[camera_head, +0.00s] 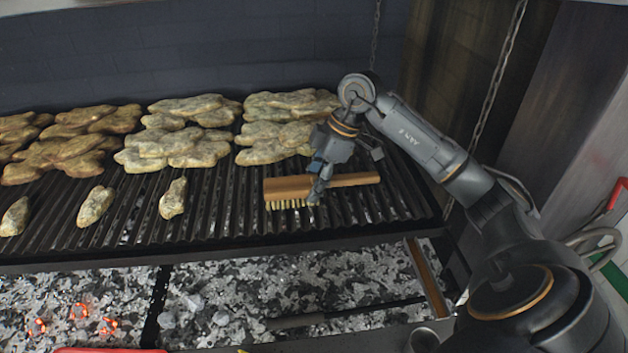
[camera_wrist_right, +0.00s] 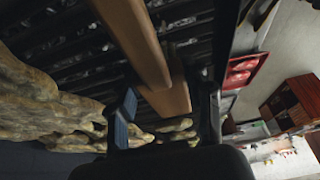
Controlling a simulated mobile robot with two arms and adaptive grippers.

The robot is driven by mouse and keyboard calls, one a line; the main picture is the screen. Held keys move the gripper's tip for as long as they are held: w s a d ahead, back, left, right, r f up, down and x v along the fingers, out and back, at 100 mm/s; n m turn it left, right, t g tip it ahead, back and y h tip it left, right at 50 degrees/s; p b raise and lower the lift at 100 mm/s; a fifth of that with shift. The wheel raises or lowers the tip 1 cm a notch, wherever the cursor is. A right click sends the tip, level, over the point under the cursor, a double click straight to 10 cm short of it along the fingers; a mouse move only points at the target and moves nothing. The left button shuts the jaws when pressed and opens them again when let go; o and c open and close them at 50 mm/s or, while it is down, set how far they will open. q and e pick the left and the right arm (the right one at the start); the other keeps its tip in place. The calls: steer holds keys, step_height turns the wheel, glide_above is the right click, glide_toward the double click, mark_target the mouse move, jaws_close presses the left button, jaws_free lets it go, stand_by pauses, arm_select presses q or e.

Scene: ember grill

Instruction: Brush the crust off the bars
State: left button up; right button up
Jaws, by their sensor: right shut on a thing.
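A wooden brush (camera_head: 288,188) with pale bristles on its underside lies level at the right part of the grill bars (camera_head: 232,208), its handle pointing right. Its bristles are at the bars; I cannot tell how firmly they touch. My right gripper (camera_head: 317,192) is shut on the brush from above, near where the head meets the handle. In the right wrist view the brush (camera_wrist_right: 140,45) runs between the gripper's fingers (camera_wrist_right: 165,110). No separate crust is clear on the bars. My left gripper is not in view.
Several piles of browned pieces (camera_head: 180,145) cover the back of the grill, the nearest pile (camera_head: 285,125) just behind the brush. Several small single pieces (camera_head: 173,198) lie at the front. Grey ash with glowing embers (camera_head: 80,318) lies below. A chain (camera_head: 497,75) hangs at right.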

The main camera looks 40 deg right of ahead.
steer(key=shift+f+b, duration=0.3)
steer(key=shift+f, duration=0.3)
steer(key=shift+s+d+b, duration=0.3)
steer(key=shift+s+d, duration=0.15)
steer(key=shift+d, duration=0.3)
steer(key=shift+o, duration=0.2)
steer(key=shift+w+d, duration=0.1)
steer(key=shift+d, duration=0.25)
